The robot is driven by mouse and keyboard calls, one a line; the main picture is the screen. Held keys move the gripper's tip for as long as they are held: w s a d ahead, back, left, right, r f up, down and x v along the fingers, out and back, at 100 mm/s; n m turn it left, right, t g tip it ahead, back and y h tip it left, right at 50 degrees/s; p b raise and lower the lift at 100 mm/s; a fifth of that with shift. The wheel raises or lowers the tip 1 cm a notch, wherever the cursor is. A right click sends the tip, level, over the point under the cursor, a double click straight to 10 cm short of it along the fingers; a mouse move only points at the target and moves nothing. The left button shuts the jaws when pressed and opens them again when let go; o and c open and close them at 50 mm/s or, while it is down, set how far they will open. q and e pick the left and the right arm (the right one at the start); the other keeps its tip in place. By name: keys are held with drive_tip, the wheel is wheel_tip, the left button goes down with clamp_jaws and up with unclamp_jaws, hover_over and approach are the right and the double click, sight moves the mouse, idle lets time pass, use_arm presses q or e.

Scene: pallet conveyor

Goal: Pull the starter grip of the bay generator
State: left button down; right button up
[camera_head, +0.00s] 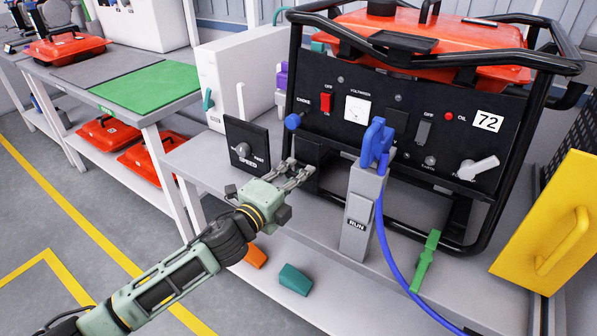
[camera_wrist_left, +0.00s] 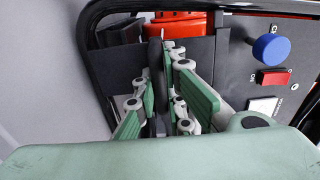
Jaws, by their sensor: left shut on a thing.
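The bay generator (camera_head: 400,110) has a black frame, a red tank and a black control panel marked 72. My left gripper (camera_head: 298,172) is at the lower left of the panel, in front of a dark block (camera_head: 309,152). In the left wrist view, my left gripper (camera_wrist_left: 160,100) has its green finger pads closed around a narrow dark bar, which looks like the starter grip (camera_wrist_left: 158,122). The fingers hide most of the grip. The cord behind it cannot be made out. My right gripper is in neither view.
A grey post with a blue plug (camera_head: 375,145) and blue cable stands before the panel. A black SPEED dial plate (camera_head: 246,146) is left of my gripper. A blue choke knob (camera_head: 292,121) is above it. A yellow panel (camera_head: 548,225) stands at the right.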

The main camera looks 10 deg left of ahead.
use_arm(q)
drive_tip(key=shift+f, duration=0.1)
